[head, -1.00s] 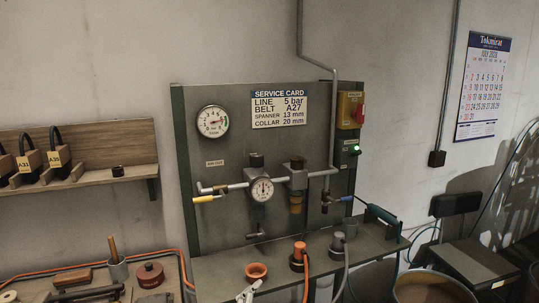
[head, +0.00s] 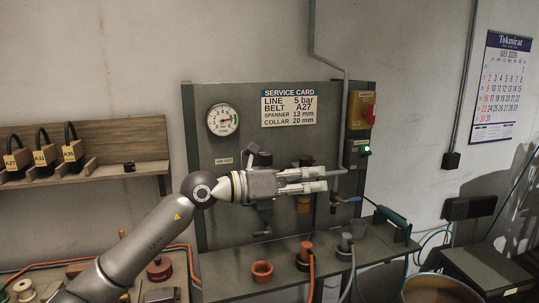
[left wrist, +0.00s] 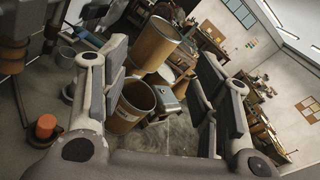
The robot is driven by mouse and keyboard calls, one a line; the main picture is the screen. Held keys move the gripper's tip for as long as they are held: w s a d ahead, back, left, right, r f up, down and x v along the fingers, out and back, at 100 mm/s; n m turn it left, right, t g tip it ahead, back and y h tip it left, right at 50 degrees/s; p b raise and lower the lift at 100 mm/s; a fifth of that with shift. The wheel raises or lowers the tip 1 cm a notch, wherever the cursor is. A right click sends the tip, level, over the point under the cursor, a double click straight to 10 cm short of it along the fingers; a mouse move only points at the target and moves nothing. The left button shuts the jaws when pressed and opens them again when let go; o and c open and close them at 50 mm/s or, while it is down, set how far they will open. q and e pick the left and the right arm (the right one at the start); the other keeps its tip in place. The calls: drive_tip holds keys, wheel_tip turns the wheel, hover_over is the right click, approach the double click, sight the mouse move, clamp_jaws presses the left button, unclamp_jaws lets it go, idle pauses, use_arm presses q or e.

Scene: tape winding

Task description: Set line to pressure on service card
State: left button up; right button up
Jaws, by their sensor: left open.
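The service card (head: 289,107) on the grey panel reads LINE 5 bar, BELT A27, SPANNER 13 mm, COLLAR 20 mm. A round pressure gauge (head: 223,119) hangs left of it; its needle is too small to read surely. My left gripper (head: 322,181) is in front of the panel's pipework, fingers pointing right, open and empty. It hides the smaller dial and much of the regulator, whose dark top knob (head: 253,148) shows above it. In the left wrist view the open fingers (left wrist: 160,100) have nothing between them. My right gripper is not in view.
An orange cup (head: 261,272) and an orange-topped fitting (head: 305,254) stand on the bench below. A yellow switch box with a red handle (head: 362,110) is at the panel's upper right. A shelf (head: 100,168) with tagged belts is at left.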

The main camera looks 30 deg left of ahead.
use_arm(q)
drive_tip(key=a+r+y, duration=0.3)
drive_tip(key=a+y, duration=0.2)
drive_tip(key=a, duration=0.4)
drive_tip(key=n+y, duration=0.2)
drive_tip(key=y, duration=0.3)
approach(264, 153)
drive_tip(key=shift+h, duration=0.3)
drive_tip(key=p+x, duration=0.4)
drive_tip(key=x, duration=0.5)
drive_tip(key=shift+w+a+f, duration=0.1)
drive_tip(key=shift+w, duration=0.1)
drive_tip(key=shift+w+f, duration=0.3)
drive_tip(key=shift+w, duration=0.2)
drive_tip(key=shift+m, duration=0.3)
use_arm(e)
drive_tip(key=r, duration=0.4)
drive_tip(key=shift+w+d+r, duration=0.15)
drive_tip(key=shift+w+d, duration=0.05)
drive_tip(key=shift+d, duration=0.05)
